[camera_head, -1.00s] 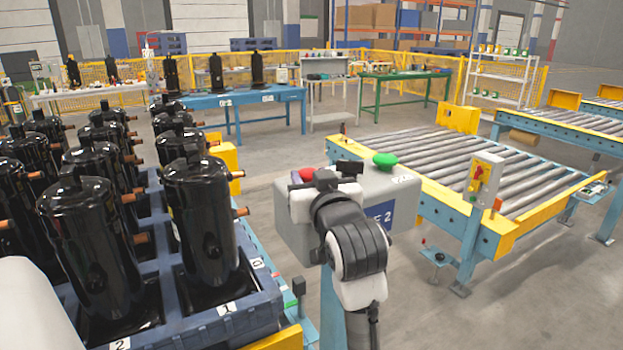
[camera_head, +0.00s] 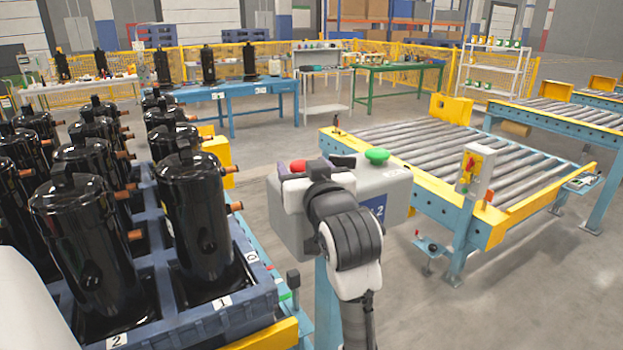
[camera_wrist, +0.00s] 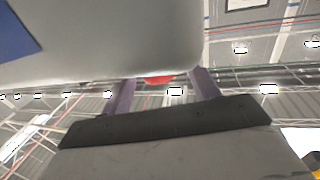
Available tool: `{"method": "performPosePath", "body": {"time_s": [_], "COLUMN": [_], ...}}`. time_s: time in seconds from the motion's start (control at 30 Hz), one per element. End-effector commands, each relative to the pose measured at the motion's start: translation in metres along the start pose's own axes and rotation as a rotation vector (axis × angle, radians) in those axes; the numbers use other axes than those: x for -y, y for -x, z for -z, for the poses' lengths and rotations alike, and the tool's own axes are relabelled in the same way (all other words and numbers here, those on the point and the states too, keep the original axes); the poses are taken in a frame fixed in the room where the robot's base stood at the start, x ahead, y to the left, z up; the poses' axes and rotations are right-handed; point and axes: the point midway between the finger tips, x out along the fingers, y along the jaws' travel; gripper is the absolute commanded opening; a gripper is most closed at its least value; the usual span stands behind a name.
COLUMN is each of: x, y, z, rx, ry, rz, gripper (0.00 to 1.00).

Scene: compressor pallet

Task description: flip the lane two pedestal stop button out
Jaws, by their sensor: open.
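The lane two pedestal (camera_head: 400,188) is a grey box on a blue post, with a blue label reading 2. Its red mushroom stop button (camera_head: 298,166) stands at the top left and the green button (camera_head: 377,156) at the top right. My gripper (camera_head: 313,164) is open at the top of the box around the red button, and my wrist covers much of the box front. In the wrist view, the red button (camera_wrist: 158,79) shows between the two purple fingers, mostly hidden behind the box edge. I cannot tell whether the fingers touch it.
A blue pallet (camera_head: 232,315) of black compressors stands close on the left. A roller conveyor (camera_head: 450,150) with a small control post (camera_head: 474,170) lies to the right. Bare floor lies between the pedestal and the conveyor.

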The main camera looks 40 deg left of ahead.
Motion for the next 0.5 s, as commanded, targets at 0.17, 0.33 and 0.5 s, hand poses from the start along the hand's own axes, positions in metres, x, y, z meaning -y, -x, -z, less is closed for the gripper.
{"method": "performPosePath", "body": {"time_s": [0.17,0.33,0.5], "x": [-0.001,-0.001,0.000], "y": [0.027,0.068,0.099], "z": [-0.002,-0.001,-0.005], "rx": [-0.005,-0.008,-0.009], "ry": [0.002,0.003,0.004], "rz": [-0.003,-0.003,-0.002], "gripper": [0.61,0.61,0.61]}}
